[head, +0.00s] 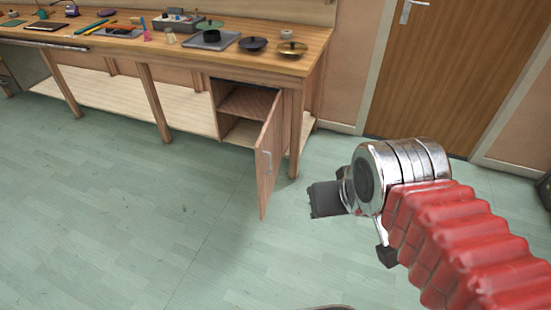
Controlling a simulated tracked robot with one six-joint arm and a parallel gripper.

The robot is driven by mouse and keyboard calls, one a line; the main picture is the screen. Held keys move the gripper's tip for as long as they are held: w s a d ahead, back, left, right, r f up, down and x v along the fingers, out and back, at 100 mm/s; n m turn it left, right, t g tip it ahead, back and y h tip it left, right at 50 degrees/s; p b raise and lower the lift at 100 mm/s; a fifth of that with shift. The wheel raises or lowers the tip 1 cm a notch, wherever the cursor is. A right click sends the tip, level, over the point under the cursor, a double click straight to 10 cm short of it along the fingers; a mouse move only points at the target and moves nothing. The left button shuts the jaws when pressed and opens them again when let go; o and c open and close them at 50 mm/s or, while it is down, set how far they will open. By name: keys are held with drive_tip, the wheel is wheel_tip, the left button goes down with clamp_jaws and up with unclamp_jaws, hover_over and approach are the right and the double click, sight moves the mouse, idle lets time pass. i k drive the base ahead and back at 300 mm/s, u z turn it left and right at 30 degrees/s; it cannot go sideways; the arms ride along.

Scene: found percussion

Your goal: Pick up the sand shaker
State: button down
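I cannot tell for certain which thing is the sand shaker. A small clear cup-like thing (170,37) and a slim pink thing (147,36) stand upright on the wooden workbench (245,66), too small to make out. My gripper (357,228) is over the green floor, right of the bench and well apart from everything on it. Its two dark fingertips show apart with bare floor between them, so it looks open and empty. My red-sleeved arm covers the lower right.
A cabinet door (268,160) stands open below. A brown door (440,70) is behind. The floor (120,230) at left is clear.

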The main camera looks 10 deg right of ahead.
sight(170, 33)
drive_tip(key=i, duration=0.85)
drive_tip(key=u, duration=0.05)
